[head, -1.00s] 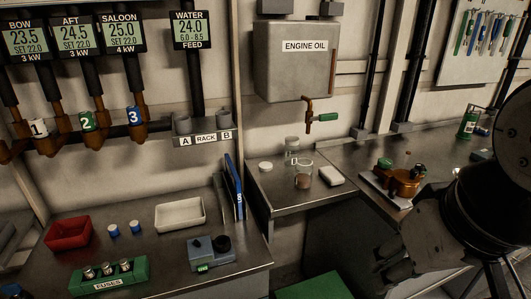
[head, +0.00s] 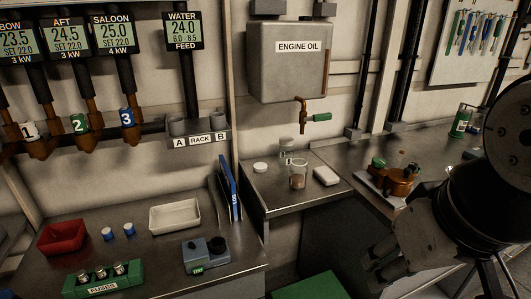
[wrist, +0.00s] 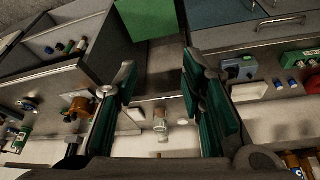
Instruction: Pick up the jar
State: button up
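My gripper (wrist: 159,75) is open and empty, with green pads well apart, and is away from the jar. In the head view my arm is at the right and the fingertips are unclear.
A white block (head: 326,176) lies right of the beaker. A brown-and-green device (head: 393,180) sits on the right-hand counter. A blue binder (head: 230,190) stands at the left. The engine oil tank's tap (head: 306,115) hangs above the jar.

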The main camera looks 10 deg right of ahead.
jog(key=o, duration=0.7)
jog(key=shift+w+a+f, duration=0.1)
jog(key=shift+w+f, duration=0.05)
jog(key=shift+f, duration=0.1)
jog(key=shift+o, duration=0.6)
jog(key=w+a+f+m+g+y+b, duration=0.2)
jog(key=w+a+f+m+b, duration=0.1)
jog(key=w+a+f, duration=0.1)
jog(key=shift+f+m+y+b, duration=0.3)
jog(key=shift+y+b, duration=0.1)
jog(key=w+a+f+m+y+b, duration=0.3)
jog(key=w+m, duration=0.1)
jog(key=w, duration=0.2)
jog(key=m+t+y+b, duration=0.5)
jog(key=m+t+b, duration=0.8)
jog(key=m, duration=0.8)
send_near(297, 173)
jog(key=shift+g, duration=0.4)
jog(key=w+a, duration=0.1)
jog(key=w, duration=0.2)
jog(key=w+a+f, duration=0.1)
jog(key=w+a, duration=0.1)
jog(key=w, duration=0.2)
jog(key=w+a, duration=0.2)
jog(key=w, duration=0.2)
jog(key=shift+w+f+b, duration=0.15)
jog(key=shift+b, duration=0.15)
